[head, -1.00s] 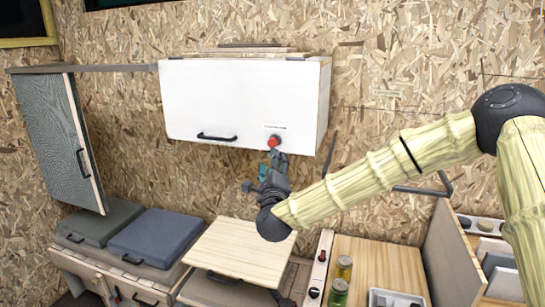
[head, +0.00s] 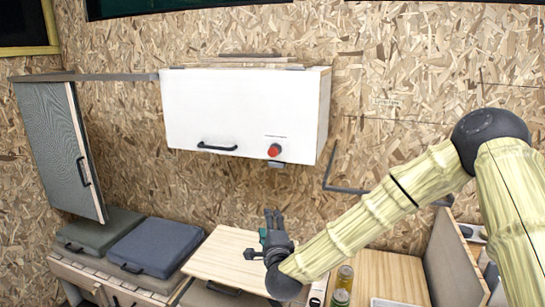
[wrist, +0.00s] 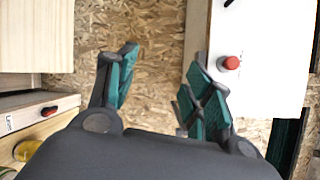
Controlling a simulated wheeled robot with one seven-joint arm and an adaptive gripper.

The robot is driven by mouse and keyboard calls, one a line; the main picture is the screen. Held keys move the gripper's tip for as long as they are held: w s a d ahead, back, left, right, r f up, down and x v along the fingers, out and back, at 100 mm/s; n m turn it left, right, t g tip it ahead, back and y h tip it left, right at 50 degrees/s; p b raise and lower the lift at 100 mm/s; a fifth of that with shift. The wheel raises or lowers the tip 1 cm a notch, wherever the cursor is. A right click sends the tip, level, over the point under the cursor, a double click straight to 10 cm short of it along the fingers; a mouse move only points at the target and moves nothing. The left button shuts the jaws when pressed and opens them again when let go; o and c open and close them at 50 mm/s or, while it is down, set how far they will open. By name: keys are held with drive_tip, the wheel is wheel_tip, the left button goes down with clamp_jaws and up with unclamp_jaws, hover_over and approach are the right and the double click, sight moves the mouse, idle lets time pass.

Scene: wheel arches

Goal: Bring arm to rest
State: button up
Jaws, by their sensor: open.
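My gripper (head: 272,215) is open and empty in the head view, below the white wall cabinet and above the pale wooden board. In the wrist view its two teal-padded fingers (wrist: 158,85) stand apart with only the chipboard wall between them. My bamboo-textured arm (head: 375,210) reaches in from the right, bent at a dark joint. The white cabinet (head: 235,110) has a black handle and a red knob (head: 274,150) at its lower right. The knob also shows in the wrist view (wrist: 230,63), beyond the right finger and apart from it.
A pale wooden board (head: 225,257) lies under my gripper. A grey door panel (head: 58,150) hangs at far left. Jars (head: 343,278) stand on the wooden counter (head: 385,275) at lower right.

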drive_tip(key=s+d+f+n+g, duration=0.2)
drive_tip(key=s+f+n+g, duration=0.15)
drive_tip(key=s+f, duration=0.55)
drive_tip(key=s+d+f+n+g, duration=0.3)
drive_tip(key=s+f+n, duration=0.15)
drive_tip(key=f, duration=0.75)
drive_tip(key=s+d+f+n+g, duration=0.2)
drive_tip(key=s+f+n+g, duration=0.1)
drive_tip(key=s+f, duration=0.65)
drive_tip(key=s+d+f+n+g, duration=0.2)
drive_tip(key=s+d, duration=0.3)
drive_tip(key=s, duration=0.4)
drive_tip(key=s+d+f+n+g+h, duration=0.1)
drive_tip(key=s+d+f+n+g, duration=0.2)
drive_tip(key=s, duration=0.6)
drive_tip(key=s+d+f+n+g+h, duration=0.1)
drive_tip(key=s+d+f+n+g, duration=0.1)
drive_tip(key=s+d+f, duration=0.4)
drive_tip(key=s+d+g, duration=0.1)
drive_tip(key=s+d, duration=0.1)
drive_tip(key=s, duration=0.1)
drive_tip(key=shift+s+d+f+n, duration=0.15)
drive_tip(key=shift+f+n, duration=0.05)
drive_tip(key=shift+n, duration=0.1)
